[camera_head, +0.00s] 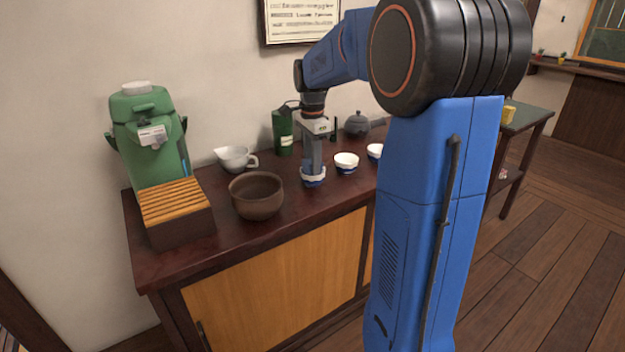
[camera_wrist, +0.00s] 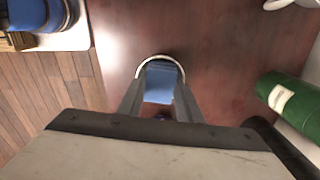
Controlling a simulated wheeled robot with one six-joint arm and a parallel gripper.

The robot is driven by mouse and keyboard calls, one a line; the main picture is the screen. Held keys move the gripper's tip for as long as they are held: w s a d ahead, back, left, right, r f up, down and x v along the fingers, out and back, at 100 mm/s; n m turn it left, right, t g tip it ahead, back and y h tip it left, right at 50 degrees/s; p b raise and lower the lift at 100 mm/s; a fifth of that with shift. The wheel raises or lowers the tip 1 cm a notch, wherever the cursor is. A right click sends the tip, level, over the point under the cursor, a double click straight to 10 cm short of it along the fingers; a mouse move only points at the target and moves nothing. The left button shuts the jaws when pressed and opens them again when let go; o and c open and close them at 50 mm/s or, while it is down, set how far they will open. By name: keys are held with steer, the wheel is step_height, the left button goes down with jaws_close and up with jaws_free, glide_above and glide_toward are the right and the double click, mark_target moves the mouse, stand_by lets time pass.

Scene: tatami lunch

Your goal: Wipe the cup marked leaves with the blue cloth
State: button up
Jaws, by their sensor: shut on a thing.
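My gripper (camera_head: 312,165) points straight down over the tabletop and is shut on the blue cloth (camera_wrist: 163,82). The cloth is inside a white-rimmed cup (camera_wrist: 148,64), between the fingertips. In the head view this cup (camera_head: 313,182) is white and blue and stands upright on the dark counter. Two similar cups, one in the middle (camera_head: 346,168) and one farther right (camera_head: 374,151), stand in a row to its right. The right one is partly hidden by my arm. The marks on the cups are too small to read.
On the dark counter (camera_head: 165,262) a brown bowl (camera_head: 256,205) stands left of the cup. A white spouted bowl (camera_head: 235,160), a green canister (camera_head: 283,142) and a grey teapot (camera_head: 357,125) stand behind. A green dispenser (camera_head: 150,130) and a slatted box (camera_head: 180,225) fill the left end.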

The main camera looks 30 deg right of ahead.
steer(key=n, duration=0.4)
steer(key=shift+d, duration=0.1)
steer(key=n, duration=0.4)
steer(key=shift+s+d+n, duration=0.15)
steer(key=shift+n, duration=0.25)
steer(key=m, duration=0.7)
steer(key=shift+w, duration=0.2)
steer(key=m, duration=0.7)
steer(key=shift+w, duration=0.15)
steer(key=n, duration=0.7)
steer(key=shift+a, duration=0.2)
steer(key=n, duration=0.7)
steer(key=shift+s+a, duration=0.15)
steer(key=shift+s, duration=0.05)
steer(key=shift+m, duration=0.3)
